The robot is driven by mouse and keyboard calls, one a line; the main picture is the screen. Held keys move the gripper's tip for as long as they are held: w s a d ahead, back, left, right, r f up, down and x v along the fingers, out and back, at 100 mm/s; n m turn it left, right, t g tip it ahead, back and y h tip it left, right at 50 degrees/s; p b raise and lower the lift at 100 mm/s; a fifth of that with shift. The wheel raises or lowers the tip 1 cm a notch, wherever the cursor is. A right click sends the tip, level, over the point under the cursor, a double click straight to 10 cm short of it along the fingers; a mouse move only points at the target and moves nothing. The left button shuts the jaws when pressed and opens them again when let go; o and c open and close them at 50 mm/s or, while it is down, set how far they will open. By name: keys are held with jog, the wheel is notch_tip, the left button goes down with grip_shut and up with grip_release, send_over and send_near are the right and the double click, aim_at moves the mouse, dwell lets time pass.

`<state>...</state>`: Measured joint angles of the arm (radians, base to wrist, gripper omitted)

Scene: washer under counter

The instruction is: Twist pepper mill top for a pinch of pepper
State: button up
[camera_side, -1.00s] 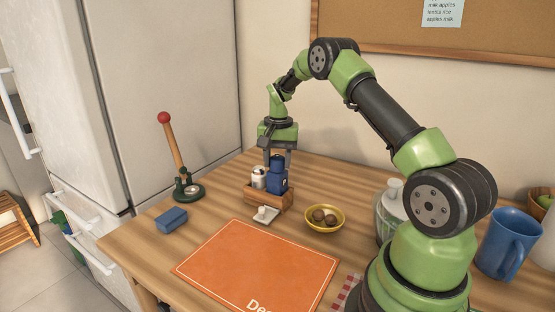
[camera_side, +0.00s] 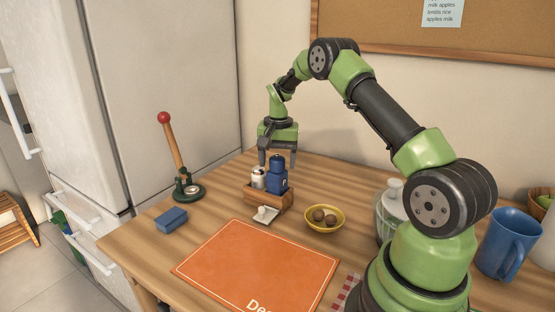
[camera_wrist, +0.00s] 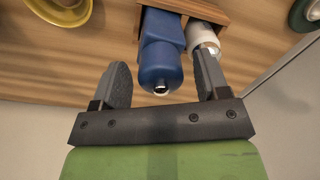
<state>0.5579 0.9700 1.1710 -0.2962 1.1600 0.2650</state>
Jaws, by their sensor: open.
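The blue pepper mill (camera_side: 277,174) stands upright in a small wooden caddy (camera_side: 271,202). A white shaker (camera_side: 258,178) stands beside it in the caddy. My gripper (camera_side: 277,160) is open above the caddy, with its fingers at about the height of the mill's top. In the wrist view, the mill (camera_wrist: 161,55) lies between the two open fingers of my gripper (camera_wrist: 163,85), touching neither, with a small metal knob at its tip. The white shaker (camera_wrist: 201,38) is close to the right finger there.
A yellow bowl (camera_side: 324,227) with brown round items and a small white dish (camera_side: 265,215) lie near the caddy. A blue block (camera_side: 171,218) and a red-knobbed lever stand (camera_side: 187,189) are to the left. An orange mat (camera_side: 258,266) covers the front.

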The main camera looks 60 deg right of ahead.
aim_at(277, 157)
jog(key=shift+r, duration=0.1)
notch_tip(277, 157, up, 10)
jog(key=shift+s+f, duration=0.1)
jog(key=shift+f, duration=0.05)
dwell(0.4)
jog(key=m, duration=0.5)
jog(key=shift+f+m, duration=0.15)
jog(key=shift+m, duration=0.15)
jog(key=shift+a+m, duration=0.1)
jog(key=shift+m, duration=0.5)
jog(key=shift+f, duration=0.25)
notch_tip(277, 157, down, 10)
jog(key=shift+r, duration=0.25)
jog(key=c, duration=0.9)
